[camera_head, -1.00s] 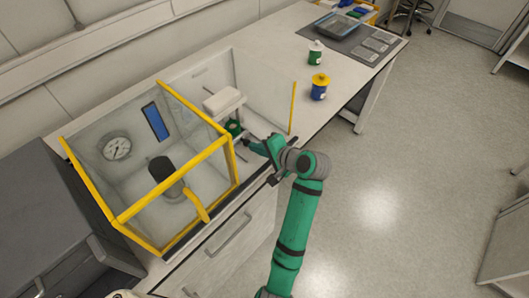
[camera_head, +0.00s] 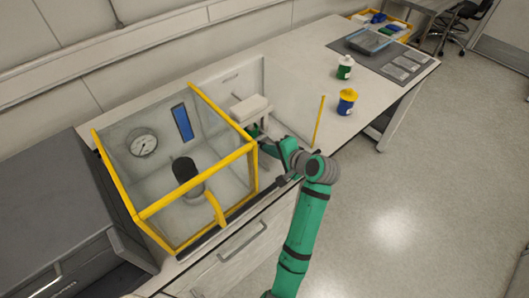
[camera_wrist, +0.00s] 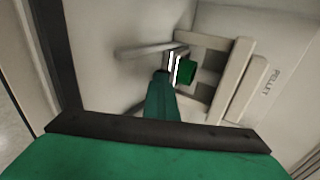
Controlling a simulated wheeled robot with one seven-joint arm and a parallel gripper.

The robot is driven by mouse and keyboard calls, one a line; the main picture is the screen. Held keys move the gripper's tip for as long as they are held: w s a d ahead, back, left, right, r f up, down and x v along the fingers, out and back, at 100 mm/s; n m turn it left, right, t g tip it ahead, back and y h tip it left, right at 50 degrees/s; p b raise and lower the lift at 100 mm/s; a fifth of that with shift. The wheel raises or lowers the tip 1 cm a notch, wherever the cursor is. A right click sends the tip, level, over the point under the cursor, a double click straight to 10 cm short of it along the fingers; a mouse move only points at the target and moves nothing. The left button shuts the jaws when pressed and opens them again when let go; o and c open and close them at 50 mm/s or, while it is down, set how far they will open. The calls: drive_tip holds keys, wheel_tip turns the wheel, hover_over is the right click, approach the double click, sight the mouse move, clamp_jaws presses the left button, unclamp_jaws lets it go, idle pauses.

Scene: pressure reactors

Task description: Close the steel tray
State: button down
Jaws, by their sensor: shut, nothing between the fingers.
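My gripper (camera_head: 265,147) is shut and empty. It reaches into the open-sided bay beside the yellow-framed box, low at the front of a pale press-like stand (camera_head: 250,110). In the wrist view my gripper (camera_wrist: 165,76) points at the stand's pale frame (camera_wrist: 222,92), which bears the word PELLET. A green block (camera_wrist: 187,71) sits in that frame, close to the fingertips; I cannot tell whether they touch. A grey metal bar (camera_wrist: 150,49) runs near the tips. I cannot tell which part is the steel tray. A grey tray (camera_head: 368,43) lies on the far bench end.
The yellow-framed clear box (camera_head: 190,165) with a gauge stands to the left of my gripper. A clear panel with a yellow edge (camera_head: 319,121) stands to the right. Blue (camera_head: 346,103) and green (camera_head: 344,68) jars stand beyond it. The floor at right is clear.

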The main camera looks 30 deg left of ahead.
drive_tip(key=shift+w+a, duration=0.1)
drive_tip(key=shift+a, duration=0.25)
drive_tip(key=d, duration=0.2)
drive_tip(key=s+d, duration=0.1)
drive_tip(key=d, duration=0.1)
drive_tip(key=shift+s+d, duration=0.2)
drive_tip(key=shift+d, duration=0.1)
drive_tip(key=v, duration=1)
drive_tip(key=shift+a, duration=0.1)
